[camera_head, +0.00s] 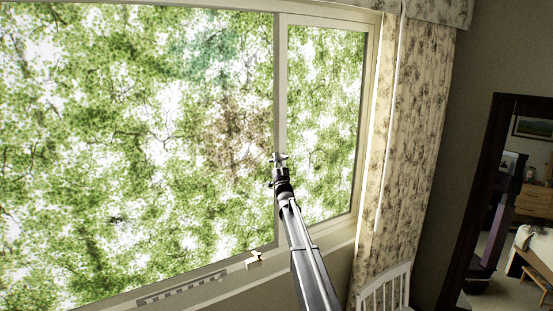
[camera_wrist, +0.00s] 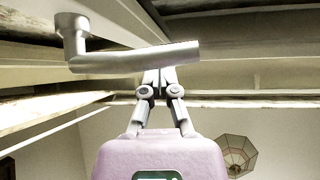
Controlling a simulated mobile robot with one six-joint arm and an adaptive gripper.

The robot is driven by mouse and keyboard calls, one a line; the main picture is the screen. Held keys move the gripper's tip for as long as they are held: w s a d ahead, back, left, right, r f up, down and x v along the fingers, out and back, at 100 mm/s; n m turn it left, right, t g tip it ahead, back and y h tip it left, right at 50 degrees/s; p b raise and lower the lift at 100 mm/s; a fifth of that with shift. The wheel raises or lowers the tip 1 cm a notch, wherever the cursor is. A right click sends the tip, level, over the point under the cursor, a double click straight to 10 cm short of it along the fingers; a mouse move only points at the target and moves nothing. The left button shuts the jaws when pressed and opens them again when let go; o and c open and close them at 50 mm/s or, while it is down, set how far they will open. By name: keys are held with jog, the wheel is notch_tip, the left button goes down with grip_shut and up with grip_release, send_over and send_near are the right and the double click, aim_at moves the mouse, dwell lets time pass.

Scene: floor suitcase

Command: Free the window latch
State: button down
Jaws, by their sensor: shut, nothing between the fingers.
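The window latch is a silver lever handle (camera_wrist: 135,60) with a round post at its left end, seen close up in the wrist view. It lies across the tips of my gripper (camera_wrist: 157,76). The fingers are shut with nothing between them, and their very ends are hidden behind the lever. I cannot tell whether they touch it. In the head view my gripper (camera_head: 280,168) is raised at the upright bar between the two window panes (camera_head: 281,80). The latch is too small there to make out clearly.
A patterned curtain (camera_head: 420,120) hangs right of the window, with a white slatted chair back (camera_head: 385,288) below. A dark-framed mirror (camera_head: 478,200) stands at the far right. A lamp (camera_wrist: 237,152) shows in the wrist view.

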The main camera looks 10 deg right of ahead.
jog(key=s+d+f+b, duration=0.2)
jog(key=s+f+b, duration=0.3)
jog(key=s, duration=0.1)
jog(key=shift+s+d+b, duration=0.15)
jog(key=shift+s+b, duration=0.2)
jog(key=shift+s, duration=0.05)
dwell(0.7)
dwell(0.5)
